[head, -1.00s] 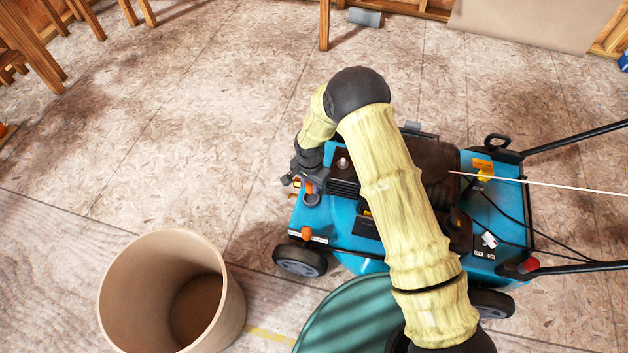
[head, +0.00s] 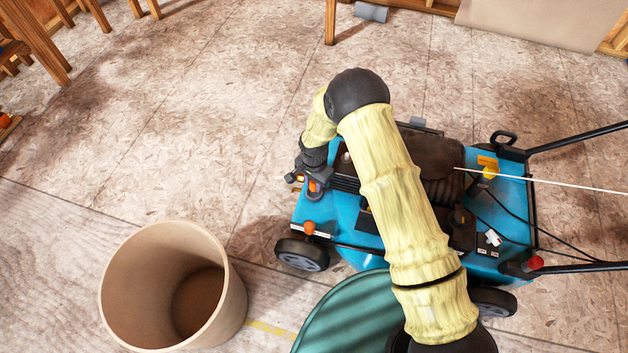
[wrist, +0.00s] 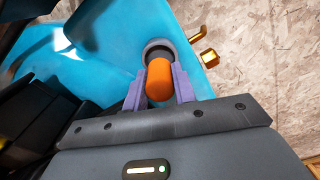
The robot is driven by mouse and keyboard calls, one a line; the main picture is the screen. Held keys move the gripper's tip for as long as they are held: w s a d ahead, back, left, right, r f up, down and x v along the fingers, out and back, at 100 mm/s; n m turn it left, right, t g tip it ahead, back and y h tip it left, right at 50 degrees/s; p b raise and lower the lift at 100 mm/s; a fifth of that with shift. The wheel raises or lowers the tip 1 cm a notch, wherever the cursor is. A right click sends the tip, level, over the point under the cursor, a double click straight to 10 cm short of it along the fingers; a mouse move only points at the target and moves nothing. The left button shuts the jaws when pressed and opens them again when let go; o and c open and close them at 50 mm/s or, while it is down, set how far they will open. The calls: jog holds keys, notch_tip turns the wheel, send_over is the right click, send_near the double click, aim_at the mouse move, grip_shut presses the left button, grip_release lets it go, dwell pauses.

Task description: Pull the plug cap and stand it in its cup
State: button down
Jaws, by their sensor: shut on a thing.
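My gripper (head: 316,187) is at the front left of the blue mower (head: 345,215), low over its deck. In the wrist view its two purple fingers (wrist: 158,88) are shut on an orange cap (wrist: 159,80), one on each side. A dark round cup (wrist: 158,48) with a grey rim is right by the cap's far end in that view. The cap overlaps part of the rim; I cannot tell whether it is inside the cup or just above it. In the head view my gripper hides most of the cup. My arm hides part of the engine (head: 432,170).
A brass fitting (wrist: 204,50) sticks out beside the cup. An orange knob (head: 309,228) stands on the deck nearer the front wheel (head: 302,254). A large tan bin (head: 174,290) and a green round thing (head: 345,315) stand nearby.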

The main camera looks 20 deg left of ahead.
aim_at(315, 195)
jog(key=shift+f+b, duration=1)
jog(key=shift+f, duration=1.1)
jog(key=shift+d+f, duration=0.1)
jog(key=shift+f, duration=0.05)
jog(key=c, duration=1.3)
grip_release()
jog(key=shift+o, duration=1.2)
jog(key=shift+d, duration=0.2)
jog(key=shift+s, duration=0.1)
jog(key=shift+a+r, duration=0.1)
jog(key=shift+r, duration=0.15)
notch_tip(315, 195, up, 18)
jog(key=p, duration=0.9)
jog(key=shift+w+a, duration=0.15)
jog(key=shift+w, duration=0.1)
